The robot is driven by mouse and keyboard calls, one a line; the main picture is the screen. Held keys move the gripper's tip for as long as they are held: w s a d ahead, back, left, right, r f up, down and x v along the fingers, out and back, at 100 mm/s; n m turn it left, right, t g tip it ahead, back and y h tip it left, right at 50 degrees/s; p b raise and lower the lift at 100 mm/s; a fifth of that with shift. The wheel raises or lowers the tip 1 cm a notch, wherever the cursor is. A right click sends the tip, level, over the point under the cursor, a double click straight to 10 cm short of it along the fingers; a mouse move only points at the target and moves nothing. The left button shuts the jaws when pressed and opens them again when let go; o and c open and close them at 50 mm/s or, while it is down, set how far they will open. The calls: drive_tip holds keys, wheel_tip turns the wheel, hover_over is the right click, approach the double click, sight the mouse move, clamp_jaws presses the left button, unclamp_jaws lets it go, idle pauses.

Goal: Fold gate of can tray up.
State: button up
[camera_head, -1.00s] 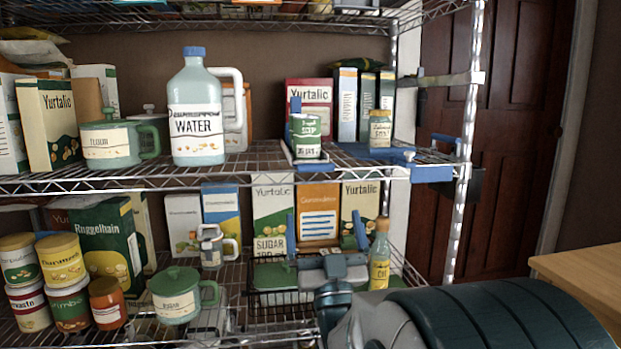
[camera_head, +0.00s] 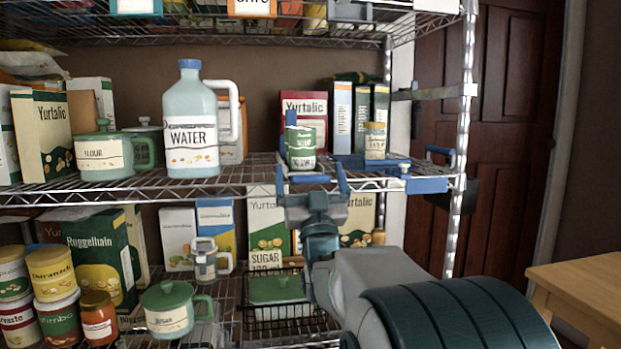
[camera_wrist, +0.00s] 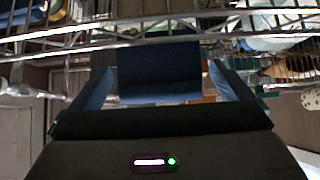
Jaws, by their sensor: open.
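The can tray (camera_head: 284,169) is on the middle wire shelf, with a green-and-white soup can (camera_head: 301,150) standing in it and a blue upright piece behind the can. A blue gate (camera_head: 310,179) shows low at the tray's front edge, not standing up in front of the can. My gripper (camera_head: 311,180) is open just in front of the tray, one blue finger on each side of the gate. In the wrist view, a wide blue panel (camera_wrist: 160,72), apparently the gate, lies between the two fingers. I cannot tell whether either finger touches it.
A small jar (camera_head: 375,141) and a blue rail (camera_head: 372,162) are right of the tray. A water jug (camera_head: 190,125) stands to its left. The shelf's wire front edge (camera_head: 215,185) runs beside my gripper. A wire basket (camera_head: 262,314) is below.

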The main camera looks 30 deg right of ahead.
drive_tip(key=c, duration=0.9)
